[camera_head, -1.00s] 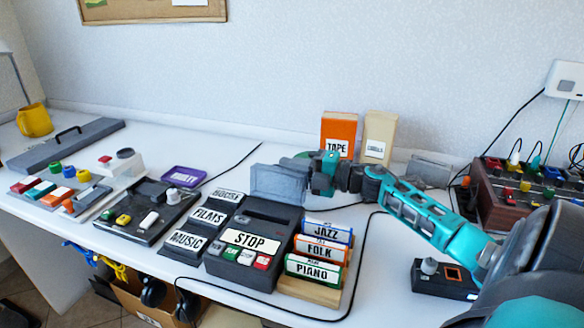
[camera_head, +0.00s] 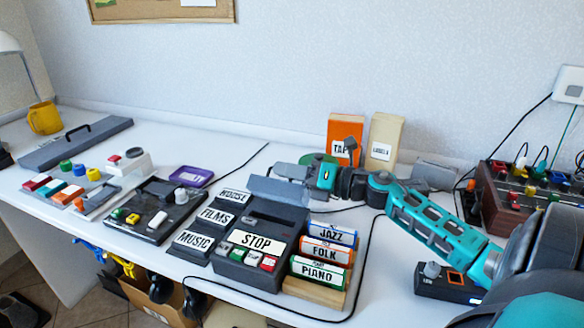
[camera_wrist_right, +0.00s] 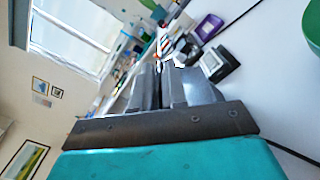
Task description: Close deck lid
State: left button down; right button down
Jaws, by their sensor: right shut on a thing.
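The dark deck (camera_head: 262,246) with the STOP label and a row of coloured buttons sits on the white desk. Its grey lid (camera_head: 279,191) stands at the deck's back edge, partly open and tilted forward. My right gripper (camera_head: 280,171) reaches in from the right and is shut at the lid's upper edge. In the right wrist view the two grey fingers (camera_wrist_right: 164,80) are close together; what lies between them is hard to make out. My left gripper is not in view.
JAZZ, FOLK and PIANO cases (camera_head: 324,253) stand right of the deck; MUSIC, FILMS and HOUSE cases (camera_head: 213,217) stand left. Orange (camera_head: 345,128) and cream (camera_head: 384,138) boxes stand behind my right arm. A black cable (camera_head: 370,245) loops on the desk.

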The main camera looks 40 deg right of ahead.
aim_at(281, 193)
jog(key=a+n, duration=0.1)
jog(key=s+a+f+n+b, duration=0.1)
jog(key=n, duration=0.1)
jog(key=shift+s+a+n, duration=0.2)
jog(key=shift+a+n, duration=0.05)
jog(key=shift+n, duration=0.05)
jog(key=n+b, duration=0.1)
jog(key=a+n+b, duration=0.1)
jog(key=shift+s+a+f+n, duration=0.25)
jog(key=shift+s+f+n, duration=0.05)
jog(key=shift+s, duration=0.1)
jog(key=n+b, duration=0.1)
jog(key=a+n+b, duration=0.1)
jog(key=n, duration=0.1)
jog(key=shift+s+a+f, duration=0.2)
jog(key=shift+s+f, duration=0.15)
jog(key=shift+f, duration=0.05)
jog(key=c, duration=1.3)
grip_release()
jog(key=shift+o, duration=0.3)
